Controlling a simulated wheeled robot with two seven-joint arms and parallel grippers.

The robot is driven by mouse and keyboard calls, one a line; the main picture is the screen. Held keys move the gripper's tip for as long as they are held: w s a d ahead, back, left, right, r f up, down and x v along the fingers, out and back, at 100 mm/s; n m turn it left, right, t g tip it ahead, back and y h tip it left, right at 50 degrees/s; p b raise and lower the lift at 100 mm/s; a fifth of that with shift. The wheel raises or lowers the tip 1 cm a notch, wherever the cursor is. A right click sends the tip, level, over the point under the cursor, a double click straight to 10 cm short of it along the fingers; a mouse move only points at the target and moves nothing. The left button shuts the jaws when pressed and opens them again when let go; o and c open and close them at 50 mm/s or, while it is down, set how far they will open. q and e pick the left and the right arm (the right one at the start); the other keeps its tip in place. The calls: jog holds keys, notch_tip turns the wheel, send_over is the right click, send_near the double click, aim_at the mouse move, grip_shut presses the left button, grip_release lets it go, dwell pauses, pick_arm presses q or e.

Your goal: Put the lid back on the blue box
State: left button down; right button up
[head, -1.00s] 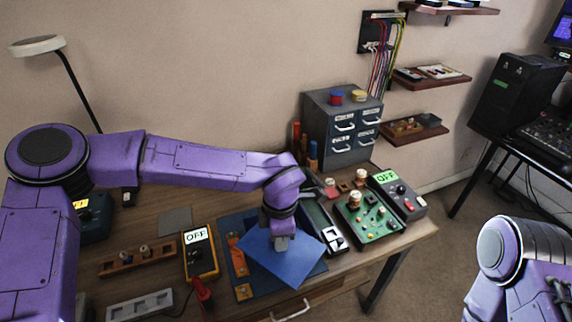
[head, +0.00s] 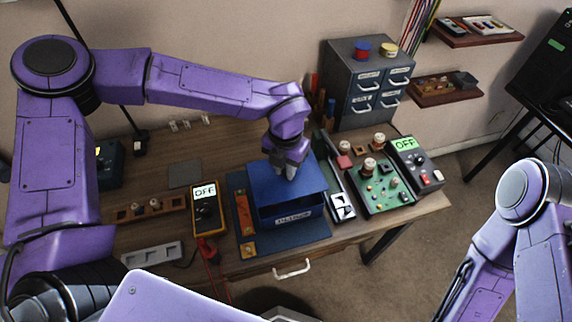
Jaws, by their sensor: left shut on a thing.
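The blue lid (head: 303,183) is flat and roughly level in my left gripper (head: 288,172), which is shut on it from above near its back. Below the lid is the blue box (head: 268,215), with a pale label on its front. The lid covers the box's top, and its front edge looks to stand a little over the box front. I cannot tell whether it is fully seated. My right arm shows at the lower right, but its gripper is out of view.
The box stands on a dark blue mat (head: 300,239). A yellow multimeter (head: 206,213) is at its left. A green circuit board (head: 383,190) and a grey meter (head: 417,168) are at its right. A drawer cabinet (head: 366,90) stands behind.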

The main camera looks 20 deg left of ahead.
pick_arm(q)
jog(key=shift+d+f, duration=0.15)
jog(key=shift+f, duration=0.4)
jog(key=shift+s+d+f+b, duration=0.1)
jog(key=shift+s+f+b, duration=0.05)
jog(key=shift+f+b, duration=0.55)
notch_tip(320, 180, down, 2)
jog(key=shift+f+b, duration=0.25)
jog(key=shift+b, duration=0.45)
jog(key=shift+f, duration=0.35)
jog(key=shift+p, duration=0.35)
jog(key=shift+f, duration=0.35)
jog(key=c, duration=0.9)
grip_release()
